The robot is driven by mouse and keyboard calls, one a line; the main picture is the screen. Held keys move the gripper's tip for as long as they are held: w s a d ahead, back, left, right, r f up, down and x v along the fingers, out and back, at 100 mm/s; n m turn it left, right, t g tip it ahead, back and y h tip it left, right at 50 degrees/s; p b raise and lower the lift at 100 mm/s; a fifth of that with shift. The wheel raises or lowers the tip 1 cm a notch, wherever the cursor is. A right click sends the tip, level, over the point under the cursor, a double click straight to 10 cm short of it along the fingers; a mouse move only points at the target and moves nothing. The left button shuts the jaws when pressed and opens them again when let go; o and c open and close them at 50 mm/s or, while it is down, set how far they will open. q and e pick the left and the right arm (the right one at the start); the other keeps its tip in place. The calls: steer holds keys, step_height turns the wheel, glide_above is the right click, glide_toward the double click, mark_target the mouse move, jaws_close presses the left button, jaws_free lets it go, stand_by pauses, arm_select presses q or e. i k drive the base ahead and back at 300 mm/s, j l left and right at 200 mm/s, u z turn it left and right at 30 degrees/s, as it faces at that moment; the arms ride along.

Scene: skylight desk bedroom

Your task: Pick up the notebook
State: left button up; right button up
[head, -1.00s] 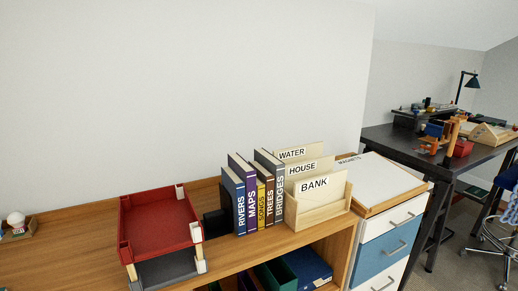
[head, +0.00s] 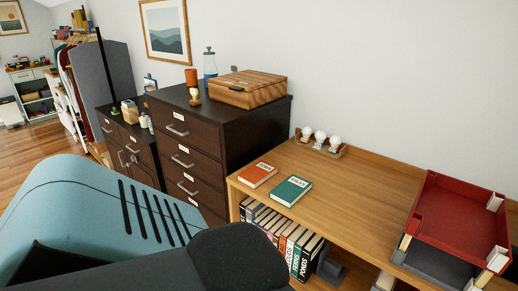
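An orange-red book (head: 258,175) and a green book (head: 292,190) lie flat, side by side and apart, on the left end of the wooden desk top (head: 345,195). Each has a pale label too small to read. Either could be the notebook; I cannot tell which. Neither of my grippers shows in the head view. A large teal and black part fills the lower left foreground and hides what lies behind it.
A red tray (head: 462,225) stands at the desk's right. Small white-topped objects (head: 320,138) stand at the back. Several upright books (head: 285,238) fill the shelf below. A dark drawer cabinet (head: 195,150) with a wooden box (head: 249,89) stands left. The middle desk top is clear.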

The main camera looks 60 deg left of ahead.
mark_target(288, 193)
steer(key=u, duration=1.6)
